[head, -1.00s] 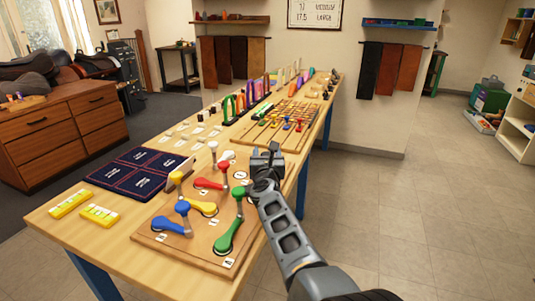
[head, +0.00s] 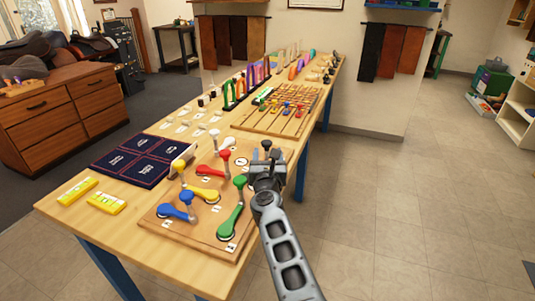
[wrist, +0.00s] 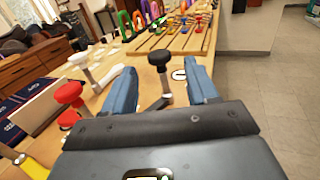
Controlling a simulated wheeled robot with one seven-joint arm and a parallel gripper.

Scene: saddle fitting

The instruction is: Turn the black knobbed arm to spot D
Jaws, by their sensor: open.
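The black knobbed arm shows its round black knob (head: 266,145) on a grey post at the board's far right edge in the head view. In the wrist view the knob (wrist: 158,59) and post stand upright between my two blue fingers, with a gap on each side. My gripper (head: 268,160) is open around the post and hides most of the black arm's lever in the head view. The wooden board (head: 185,240) carries small white spot labels (head: 231,247); I cannot read which one is D.
Green (head: 232,215), red (head: 210,168), yellow (head: 203,190), blue (head: 178,211) and white (head: 228,142) knobbed arms crowd the same board left of my gripper. A slotted wooden board (head: 285,112) lies beyond. The floor (head: 400,210) to the right is clear.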

